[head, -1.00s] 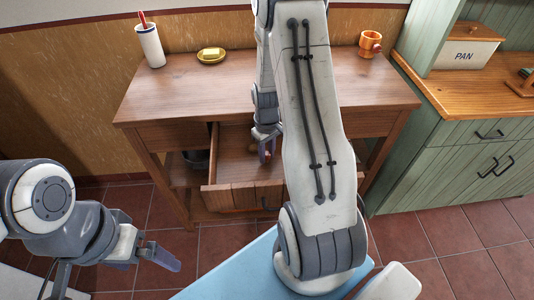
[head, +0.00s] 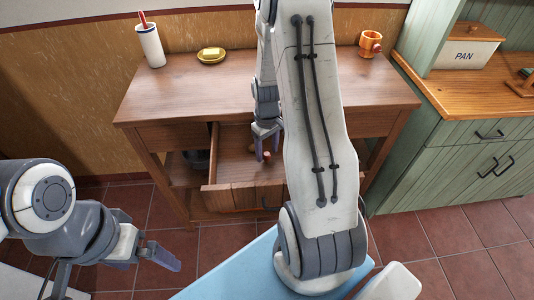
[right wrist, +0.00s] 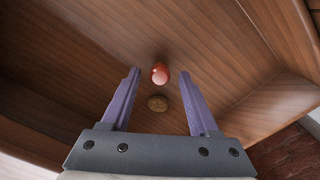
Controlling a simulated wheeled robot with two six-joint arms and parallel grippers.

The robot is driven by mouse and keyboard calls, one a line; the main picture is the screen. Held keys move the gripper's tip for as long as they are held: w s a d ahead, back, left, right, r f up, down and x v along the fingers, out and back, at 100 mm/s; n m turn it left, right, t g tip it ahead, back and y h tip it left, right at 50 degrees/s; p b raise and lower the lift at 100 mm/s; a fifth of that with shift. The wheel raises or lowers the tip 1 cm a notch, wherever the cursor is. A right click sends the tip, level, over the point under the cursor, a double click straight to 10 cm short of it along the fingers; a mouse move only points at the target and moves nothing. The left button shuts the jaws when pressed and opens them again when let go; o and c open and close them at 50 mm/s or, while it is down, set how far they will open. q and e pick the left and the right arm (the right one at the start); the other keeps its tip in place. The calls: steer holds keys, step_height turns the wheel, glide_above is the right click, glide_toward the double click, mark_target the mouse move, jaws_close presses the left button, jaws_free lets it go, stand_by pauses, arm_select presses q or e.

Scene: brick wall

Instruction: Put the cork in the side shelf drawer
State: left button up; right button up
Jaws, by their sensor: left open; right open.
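The side shelf drawer (head: 232,170) is pulled out from the wooden side table. In the right wrist view, a brown oval piece that looks like the cork (right wrist: 157,103) lies on the drawer floor (right wrist: 110,65), between my open fingers and apart from them. A small red rounded piece (right wrist: 160,74) is just beyond it. The head view shows a small reddish piece (head: 267,156) in the drawer under my right gripper (head: 264,146). My right gripper is open and empty, over the drawer. My left gripper (head: 150,245) is open and empty, low at the left, away from the table.
A white cup with a red item (head: 150,46), a yellow dish (head: 211,54) and an orange mug (head: 371,44) stand on the tabletop (head: 190,95). A green cabinet (head: 440,155) with a PAN box (head: 463,55) stands at the right. My right arm hides the table's middle.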

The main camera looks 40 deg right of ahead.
mark_target(267, 154)
step_height(267, 154, up, 10)
steer(key=a+r+n, duration=0.2)
steer(key=a+r, duration=0.1)
steer(key=a, duration=0.7)
steer(key=s+a+r+n, duration=0.2)
steer(key=s+a, duration=0.7)
steer(key=s+a+r+n+y, duration=0.1)
steer(key=s+a+r+n, duration=0.1)
steer(key=s+a, duration=0.7)
steer(key=shift+s+a+r+n, duration=0.3)
steer(key=shift+s+a+n, duration=0.1)
steer(key=shift+a, duration=0.05)
